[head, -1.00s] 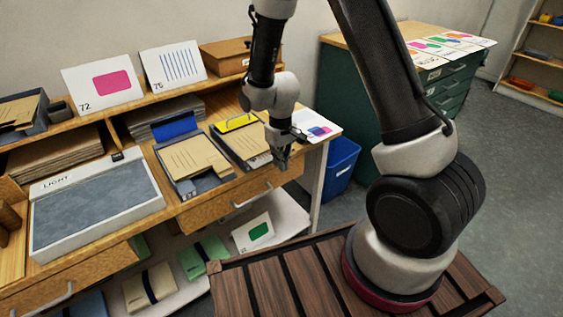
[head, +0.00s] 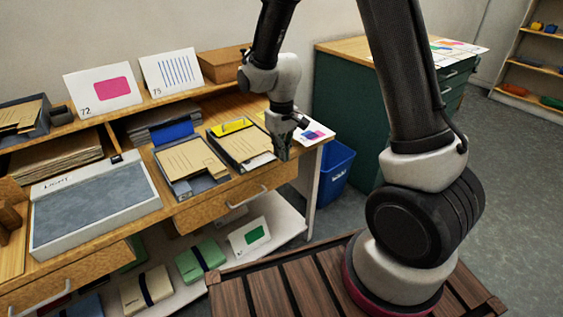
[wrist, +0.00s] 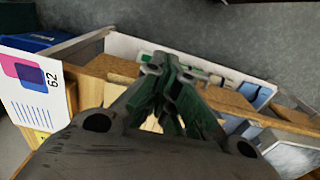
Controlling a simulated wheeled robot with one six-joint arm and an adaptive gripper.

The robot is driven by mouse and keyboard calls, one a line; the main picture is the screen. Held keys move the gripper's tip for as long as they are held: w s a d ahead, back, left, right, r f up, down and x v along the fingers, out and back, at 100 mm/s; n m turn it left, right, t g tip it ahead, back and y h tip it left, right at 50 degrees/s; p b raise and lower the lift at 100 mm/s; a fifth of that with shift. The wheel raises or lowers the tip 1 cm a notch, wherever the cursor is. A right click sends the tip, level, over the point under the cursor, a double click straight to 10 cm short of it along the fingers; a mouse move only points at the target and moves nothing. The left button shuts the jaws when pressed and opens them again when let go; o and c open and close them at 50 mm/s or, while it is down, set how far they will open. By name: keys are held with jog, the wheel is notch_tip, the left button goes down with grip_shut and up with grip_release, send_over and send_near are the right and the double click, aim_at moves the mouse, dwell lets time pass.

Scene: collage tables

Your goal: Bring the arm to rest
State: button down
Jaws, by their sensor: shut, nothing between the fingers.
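My gripper (head: 282,150) hangs at the front right end of the wooden desk (head: 222,203), fingers pointing down. In the wrist view its two fingers (wrist: 170,68) meet at the tips, shut and empty. In the head view it overlaps the edge of a tray of tan folders (head: 240,146); I cannot tell whether it touches. My arm bends down from the top of the head view above the desk.
A card with pink and blue shapes (head: 314,132) lies at the desk's right end. A blue bin (head: 335,174) stands beside the desk, and a green cabinet (head: 340,110) behind it. A light box (head: 95,207) is on the left. Grey floor on the right is open.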

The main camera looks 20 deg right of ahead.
jog(key=s+d+r+m+t, duration=0.2)
jog(key=s+d+r, duration=0.5)
jog(key=s+r, duration=0.4)
jog(key=s+d+r+m+t, duration=0.1)
jog(key=s+d+r+t, duration=0.1)
jog(key=s+d+r, duration=0.5)
jog(key=shift+s+r+m, duration=0.4)
jog(key=shift+s+r, duration=1.85)
jog(key=shift+r, duration=1.1)
